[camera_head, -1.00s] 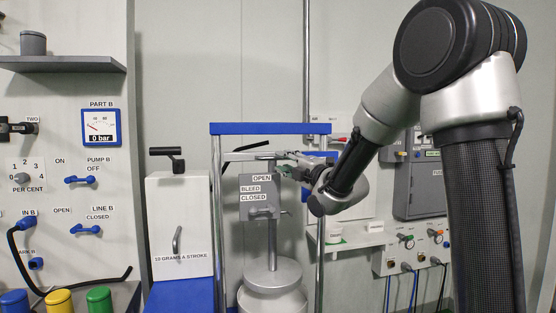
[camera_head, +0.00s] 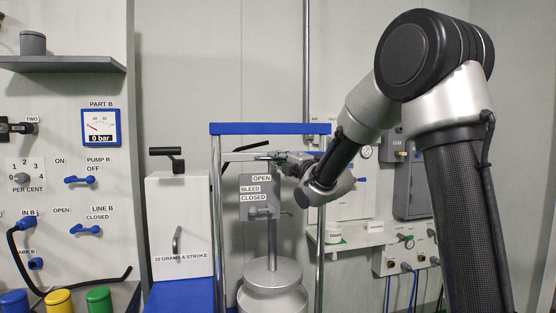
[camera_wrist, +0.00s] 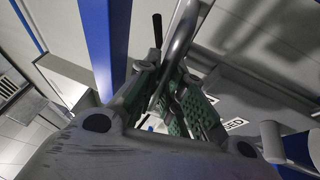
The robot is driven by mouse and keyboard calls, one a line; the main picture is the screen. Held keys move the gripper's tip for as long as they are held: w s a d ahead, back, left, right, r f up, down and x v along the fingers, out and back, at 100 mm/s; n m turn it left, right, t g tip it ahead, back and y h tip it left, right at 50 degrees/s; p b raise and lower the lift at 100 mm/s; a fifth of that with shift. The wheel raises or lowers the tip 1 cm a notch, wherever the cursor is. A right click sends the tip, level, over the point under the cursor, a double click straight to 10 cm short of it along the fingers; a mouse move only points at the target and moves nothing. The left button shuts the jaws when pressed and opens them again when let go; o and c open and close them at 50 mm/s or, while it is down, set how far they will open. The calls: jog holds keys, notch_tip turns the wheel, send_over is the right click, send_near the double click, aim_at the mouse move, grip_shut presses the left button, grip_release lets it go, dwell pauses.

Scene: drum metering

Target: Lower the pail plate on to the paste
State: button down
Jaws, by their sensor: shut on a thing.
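The pail plate (camera_head: 272,272) is a grey disc at the foot of an upright rod, at the mouth of the pale pail (camera_head: 272,301). Whether it touches the paste cannot be seen; the paste is hidden. My gripper (camera_head: 278,158) is level with the top of the rod, under the blue crossbar of the frame. It is shut on a silver metal bar (camera_wrist: 182,38), which runs between the green finger pads in the wrist view, where my gripper (camera_wrist: 172,90) fills the middle. In the head view the fingertips partly hide the held part.
The blue crossbar (camera_head: 270,128) and two chrome posts (camera_head: 320,220) frame the rod closely. A grey valve box (camera_head: 258,197) marked OPEN, BLEED, CLOSED stands in front of the rod. A white cabinet (camera_head: 180,230) is at left, a small shelf (camera_head: 345,240) at right.

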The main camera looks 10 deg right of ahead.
notch_tip(320, 180, down, 11)
jog(key=shift+f, duration=0.15)
jog(key=c, duration=1.5)
grip_release()
jog(key=shift+s, duration=0.1)
send_near(272, 189)
jog(key=shift+s+d, duration=0.2)
jog(key=shift+s, duration=0.15)
